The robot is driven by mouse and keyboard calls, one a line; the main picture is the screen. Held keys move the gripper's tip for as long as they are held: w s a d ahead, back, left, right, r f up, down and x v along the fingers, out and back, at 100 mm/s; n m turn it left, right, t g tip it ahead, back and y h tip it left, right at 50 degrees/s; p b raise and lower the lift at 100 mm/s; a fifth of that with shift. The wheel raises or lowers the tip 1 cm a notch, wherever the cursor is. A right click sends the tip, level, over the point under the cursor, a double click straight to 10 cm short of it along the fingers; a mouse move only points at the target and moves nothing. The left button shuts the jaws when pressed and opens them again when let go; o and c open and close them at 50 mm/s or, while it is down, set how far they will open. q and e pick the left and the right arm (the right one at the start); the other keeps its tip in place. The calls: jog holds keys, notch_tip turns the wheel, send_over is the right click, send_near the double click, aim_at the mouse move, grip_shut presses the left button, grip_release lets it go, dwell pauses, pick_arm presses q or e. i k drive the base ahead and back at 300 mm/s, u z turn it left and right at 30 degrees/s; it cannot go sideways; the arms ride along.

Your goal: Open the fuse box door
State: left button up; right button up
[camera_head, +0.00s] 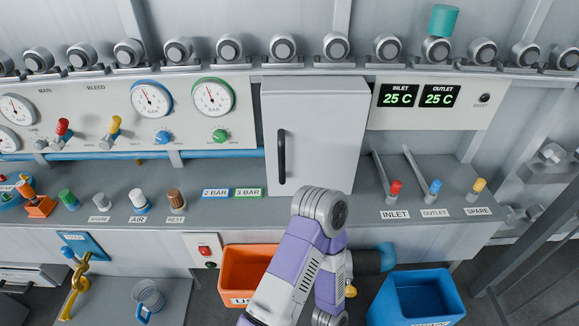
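The fuse box appears to be the light grey cabinet standing on the back of the bench, and its door (330,125) looks shut. A dark upright bar handle (282,157) is on the door's left side. One of my arms, purple and grey, rises from the bottom edge with its bent joint in front of the bench, just below the cabinet. No gripper fingers show. I cannot tell which arm this is. Neither gripper is seen touching the handle.
Gauges and valves line the panel left of the cabinet; a temperature display (418,95) is to its right. Coloured plugs stand along the bench (300,212). Below are an orange bin (235,272) and a blue bin (418,297). The cabinet's front is unobstructed.

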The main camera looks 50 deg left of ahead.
aim_at(310, 139)
jog(key=k, duration=0.3)
jog(key=u, duration=0.95)
